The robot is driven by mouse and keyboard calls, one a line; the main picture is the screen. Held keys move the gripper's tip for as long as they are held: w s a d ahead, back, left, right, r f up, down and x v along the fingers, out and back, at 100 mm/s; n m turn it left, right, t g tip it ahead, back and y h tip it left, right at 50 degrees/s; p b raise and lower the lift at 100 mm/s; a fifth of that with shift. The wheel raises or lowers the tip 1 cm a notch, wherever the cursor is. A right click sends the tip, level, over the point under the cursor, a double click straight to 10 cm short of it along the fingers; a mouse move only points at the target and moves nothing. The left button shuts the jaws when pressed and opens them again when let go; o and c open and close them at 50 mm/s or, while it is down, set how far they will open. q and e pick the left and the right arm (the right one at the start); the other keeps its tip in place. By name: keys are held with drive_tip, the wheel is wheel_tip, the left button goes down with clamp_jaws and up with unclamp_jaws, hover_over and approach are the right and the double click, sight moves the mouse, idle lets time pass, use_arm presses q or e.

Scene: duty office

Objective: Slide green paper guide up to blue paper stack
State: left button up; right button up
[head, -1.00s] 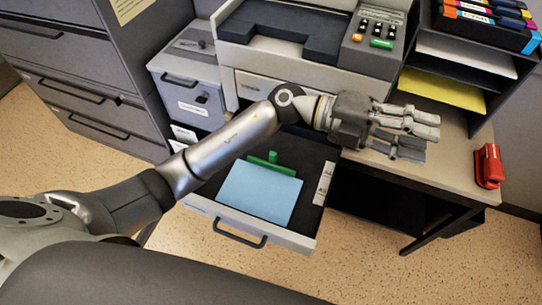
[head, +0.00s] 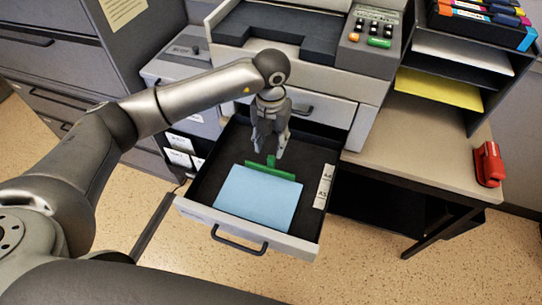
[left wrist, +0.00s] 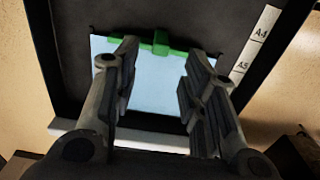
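The blue paper stack (head: 257,200) lies in the open drawer of the copier, towards its front. The green paper guide (head: 271,170) is a low bar with an upright tab, just behind the stack's rear edge. In the left wrist view the guide (left wrist: 160,45) runs along the edge of the blue stack (left wrist: 155,85); whether they touch I cannot tell. My left gripper (head: 268,150) points down above the drawer, just behind the guide. Its fingers (left wrist: 163,95) are apart with nothing between them. My right gripper is not in view.
The drawer (head: 295,243) has raised walls and a size label strip (head: 323,187) marked A4 and A5 on its right. The copier (head: 330,60) stands behind. A desk (head: 410,150) with a red stapler (head: 488,165) is to the right. Grey cabinets stand at left.

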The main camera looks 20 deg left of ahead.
sight(271, 157)
use_arm(q)
wheel_tip(271, 157, down, 7)
drive_tip(key=shift+f+p, duration=0.1)
drive_tip(key=shift+p, duration=0.35)
clamp_jaws()
